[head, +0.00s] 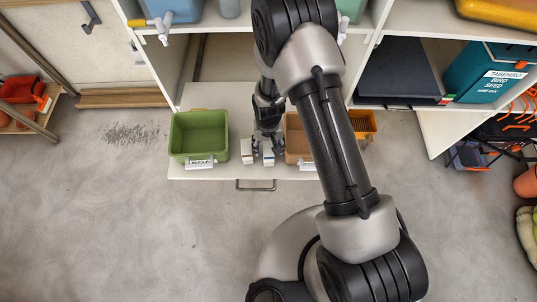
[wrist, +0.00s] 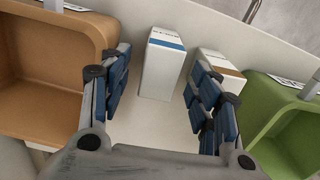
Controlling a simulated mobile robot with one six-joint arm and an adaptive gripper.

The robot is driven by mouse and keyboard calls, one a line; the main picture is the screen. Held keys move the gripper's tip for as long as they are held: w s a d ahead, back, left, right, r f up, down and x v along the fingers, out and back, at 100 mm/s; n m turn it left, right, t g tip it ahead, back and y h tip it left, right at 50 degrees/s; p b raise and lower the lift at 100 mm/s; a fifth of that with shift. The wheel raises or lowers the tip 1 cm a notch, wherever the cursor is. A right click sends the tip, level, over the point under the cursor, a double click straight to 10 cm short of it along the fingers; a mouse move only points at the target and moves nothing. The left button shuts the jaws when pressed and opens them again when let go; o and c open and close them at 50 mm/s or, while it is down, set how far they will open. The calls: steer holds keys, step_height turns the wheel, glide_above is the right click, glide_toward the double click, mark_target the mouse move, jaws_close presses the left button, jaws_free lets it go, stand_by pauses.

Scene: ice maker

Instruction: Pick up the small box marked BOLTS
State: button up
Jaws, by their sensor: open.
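Two small white boxes stand side by side. In the wrist view, one has a blue band (wrist: 161,80) and the other a brown band (wrist: 221,67). They also show in the head view, the blue-banded box (head: 267,157) on the right and the brown-banded box (head: 248,156) on the left. My gripper (wrist: 160,66) is open and empty. In the wrist view the blue-banded box appears between its fingers, and the right finger partly covers the brown-banded box.
A green bin (head: 199,117) stands left of the boxes and a tan bin (head: 294,141) right, partly behind my arm. An orange basket (head: 362,122) is further right. All stand on a pulled-out white shelf (head: 215,171) with a front handle. The floor in front is clear.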

steer(key=shift+f+b, duration=0.9)
steer(key=shift+f, duration=2.3)
steer(key=shift+c, duration=0.2)
steer(key=c, duration=1.2)
